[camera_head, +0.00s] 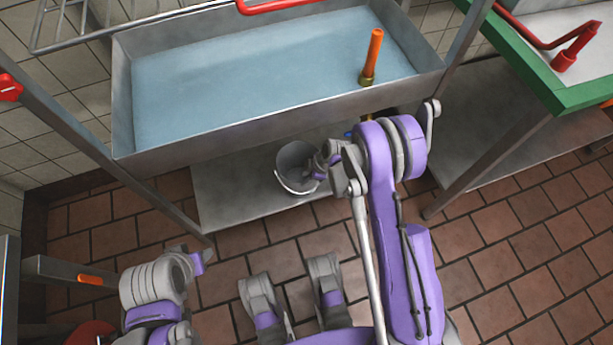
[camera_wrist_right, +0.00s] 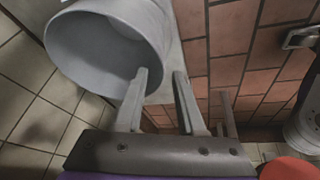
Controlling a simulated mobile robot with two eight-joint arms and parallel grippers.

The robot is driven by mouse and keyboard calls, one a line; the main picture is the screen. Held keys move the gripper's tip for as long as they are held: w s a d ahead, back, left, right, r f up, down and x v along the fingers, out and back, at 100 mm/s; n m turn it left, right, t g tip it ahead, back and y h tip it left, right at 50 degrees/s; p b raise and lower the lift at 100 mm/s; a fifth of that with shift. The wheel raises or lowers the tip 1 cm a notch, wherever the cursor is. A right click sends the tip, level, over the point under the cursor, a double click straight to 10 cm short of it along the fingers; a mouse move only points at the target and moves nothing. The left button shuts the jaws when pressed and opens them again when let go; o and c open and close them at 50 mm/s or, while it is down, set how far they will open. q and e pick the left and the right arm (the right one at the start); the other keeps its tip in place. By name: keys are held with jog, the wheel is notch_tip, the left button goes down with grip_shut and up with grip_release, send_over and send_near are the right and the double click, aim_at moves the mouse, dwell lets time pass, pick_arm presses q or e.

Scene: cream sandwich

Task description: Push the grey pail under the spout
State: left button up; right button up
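The grey pail (camera_head: 288,160) stands on the low shelf under the sink, with its mouth towards the head camera and a thin handle at its front. In the right wrist view the pail (camera_wrist_right: 105,40) fills the upper left. My right gripper (camera_head: 320,168) is at the pail's right side. In the wrist view its two fingers (camera_wrist_right: 160,80) are apart; one overlaps the pail's mouth, the other is outside it. Contact is unclear. A blue part (camera_head: 348,134) and a brass part (camera_head: 369,117) show below the sink's front edge; the spout's outlet is hidden behind my arm. My left gripper (camera_head: 200,258) is low at left, its fingers unclear.
The sink (camera_head: 250,130) holds water and an orange upright pipe (camera_head: 372,55). The metal shelf (camera_head: 235,205) has bare room left of the pail. Sink legs (camera_head: 165,205) stand at both sides. A green-edged table (camera_head: 530,75) is at right. Brick floor lies in front.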

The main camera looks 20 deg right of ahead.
jog(key=b, duration=0.3)
send_near(291, 190)
jog(key=x, duration=0.5)
jog(key=shift+w+f, duration=0.1)
grip_shut()
dwell(1.2)
